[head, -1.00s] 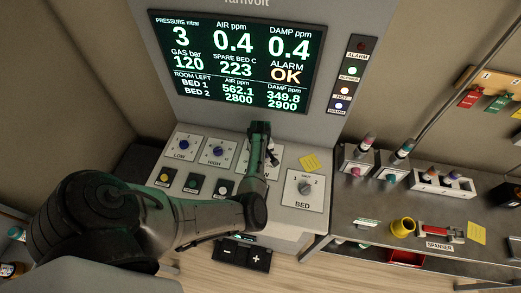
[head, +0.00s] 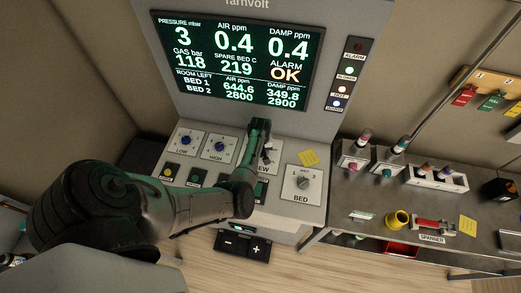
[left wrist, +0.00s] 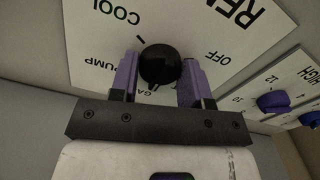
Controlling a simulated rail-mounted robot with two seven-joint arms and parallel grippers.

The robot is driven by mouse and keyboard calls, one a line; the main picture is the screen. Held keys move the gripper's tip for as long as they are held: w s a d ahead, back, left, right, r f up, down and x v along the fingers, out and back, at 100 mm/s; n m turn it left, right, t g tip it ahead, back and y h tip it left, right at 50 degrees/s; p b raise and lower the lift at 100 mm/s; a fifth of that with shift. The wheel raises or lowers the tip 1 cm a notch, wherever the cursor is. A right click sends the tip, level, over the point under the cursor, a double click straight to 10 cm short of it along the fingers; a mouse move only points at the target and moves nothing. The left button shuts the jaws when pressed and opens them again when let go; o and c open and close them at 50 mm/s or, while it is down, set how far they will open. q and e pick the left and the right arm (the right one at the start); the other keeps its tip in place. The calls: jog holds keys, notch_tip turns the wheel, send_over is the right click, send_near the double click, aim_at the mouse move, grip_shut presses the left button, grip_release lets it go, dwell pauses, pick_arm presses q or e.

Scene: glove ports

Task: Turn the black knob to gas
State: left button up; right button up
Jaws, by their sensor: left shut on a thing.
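The black knob (left wrist: 158,64) sits on a white plate (left wrist: 85,45) with the words COOL, OFF and PUMP around it, and GA partly showing below. In the left wrist view my left gripper (left wrist: 160,78) is shut on the knob, with a purple finger at each side.
A screen (head: 233,60) above the panel reads gas 118 bar and alarm OK. LOW (head: 187,140) and HIGH (head: 219,146) dials are left of my wrist, a BED dial (head: 302,183) right. A bench (head: 375,200) with bottles and a yellow cup (head: 397,219) stands to the right.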

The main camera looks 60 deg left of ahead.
pick_arm(q)
jog(key=o, duration=0.9)
notch_tip(320, 180, up, 14)
jog(key=shift+f, duration=0.1)
dwell(0.3)
dwell(0.6)
